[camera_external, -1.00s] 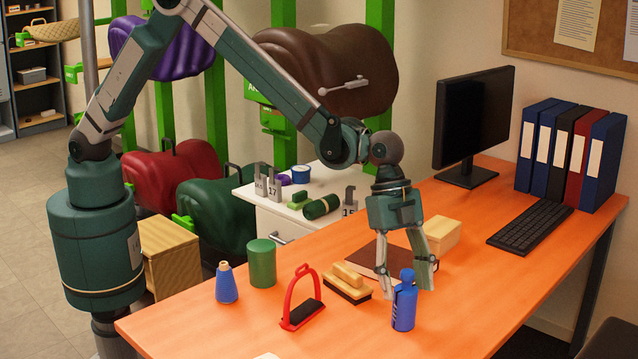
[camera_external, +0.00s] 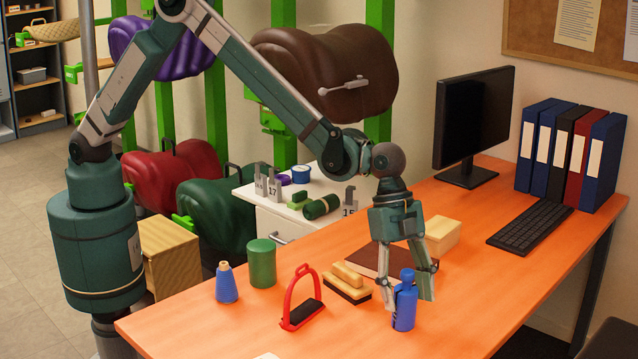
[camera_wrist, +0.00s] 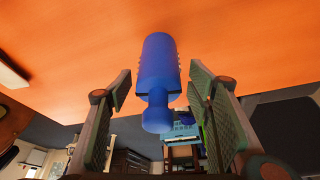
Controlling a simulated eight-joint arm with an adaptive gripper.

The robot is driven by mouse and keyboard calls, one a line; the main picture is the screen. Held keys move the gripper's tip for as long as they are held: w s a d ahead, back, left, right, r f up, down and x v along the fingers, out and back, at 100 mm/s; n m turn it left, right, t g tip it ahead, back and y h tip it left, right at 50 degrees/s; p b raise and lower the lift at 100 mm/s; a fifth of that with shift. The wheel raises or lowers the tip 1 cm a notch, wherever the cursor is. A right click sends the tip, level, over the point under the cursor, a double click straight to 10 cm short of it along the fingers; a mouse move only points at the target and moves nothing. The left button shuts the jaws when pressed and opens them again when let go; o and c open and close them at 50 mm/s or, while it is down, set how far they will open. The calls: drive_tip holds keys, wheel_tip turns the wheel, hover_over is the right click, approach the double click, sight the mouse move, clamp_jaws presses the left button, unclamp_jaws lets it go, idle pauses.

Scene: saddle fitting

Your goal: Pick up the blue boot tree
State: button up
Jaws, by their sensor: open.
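The blue boot tree (camera_external: 404,306), a bottle-like shape with a rounded knob on top, stands upright on the orange desk (camera_external: 470,320) near its front edge. My gripper (camera_external: 408,298) points down over it, fingers spread to either side of its upper part. In the wrist view the boot tree (camera_wrist: 158,68) lies between the two open fingers of my gripper (camera_wrist: 160,92), with a visible gap on each side. The right finger partly passes behind or beside it in the external view, so exact contact cannot be told there.
Left of it on the desk are a brush (camera_external: 347,284), a red stirrup (camera_external: 301,300), a green cylinder (camera_external: 262,264) and a blue cone (camera_external: 226,286). Behind my gripper are a brown flat item (camera_external: 372,262) and a pale box (camera_external: 443,236).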

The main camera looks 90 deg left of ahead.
sight(411, 321)
drive_tip(key=shift+b+x, duration=0.8)
drive_tip(key=shift+x, duration=1.8)
drive_tip(key=c, duration=1.1)
drive_tip(key=shift+r+p, duration=1.1)
drive_tip(key=shift+r, duration=3.9)
